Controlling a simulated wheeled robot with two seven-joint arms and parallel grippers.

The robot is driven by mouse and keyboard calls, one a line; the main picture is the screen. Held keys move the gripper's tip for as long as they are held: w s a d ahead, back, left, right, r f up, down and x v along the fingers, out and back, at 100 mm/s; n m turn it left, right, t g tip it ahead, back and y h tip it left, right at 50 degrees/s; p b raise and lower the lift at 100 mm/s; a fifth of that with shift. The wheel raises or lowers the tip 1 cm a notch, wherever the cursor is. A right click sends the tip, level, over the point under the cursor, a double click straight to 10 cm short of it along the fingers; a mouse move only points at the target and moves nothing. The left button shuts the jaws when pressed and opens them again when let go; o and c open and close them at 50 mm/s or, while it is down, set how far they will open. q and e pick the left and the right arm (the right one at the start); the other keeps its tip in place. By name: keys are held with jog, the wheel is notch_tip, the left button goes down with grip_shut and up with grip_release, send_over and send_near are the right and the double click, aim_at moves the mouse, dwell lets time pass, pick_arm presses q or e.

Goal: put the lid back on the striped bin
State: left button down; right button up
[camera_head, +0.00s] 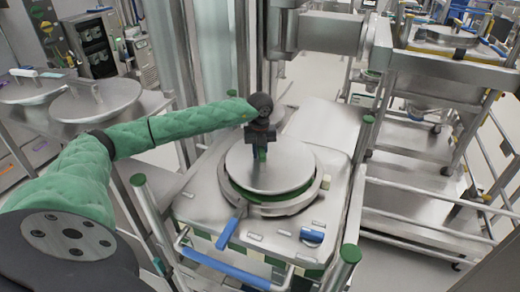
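The round metal lid (250,178) is over the round opening at the middle of the metal cart. A green band shows under its front edge, with a metal ring (285,207) around it. I take this ringed opening for the top of the striped bin; most of the bin's body is hidden. Whether the lid rests on it or hangs slightly above, I cannot tell. My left gripper (262,150), on the green-sleeved arm, points down at the lid's middle and appears shut on its handle, which is mostly hidden behind the fingers. My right gripper is not in view.
The cart has green corner posts, a blue handle bar (236,270) and a blue lever (231,228) in front. Two more round lids (97,100) (30,91) lie on a counter at left. A metal rack (425,195) stands close at right.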

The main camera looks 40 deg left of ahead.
pick_arm(q)
jog(key=shift+f, duration=1)
jog(key=shift+f+b, duration=0.65)
jog(key=shift+w+f, duration=0.1)
jog(key=shift+f, duration=0.15)
jog(key=shift+f+b, duration=0.15)
jog(key=shift+b, duration=0.25)
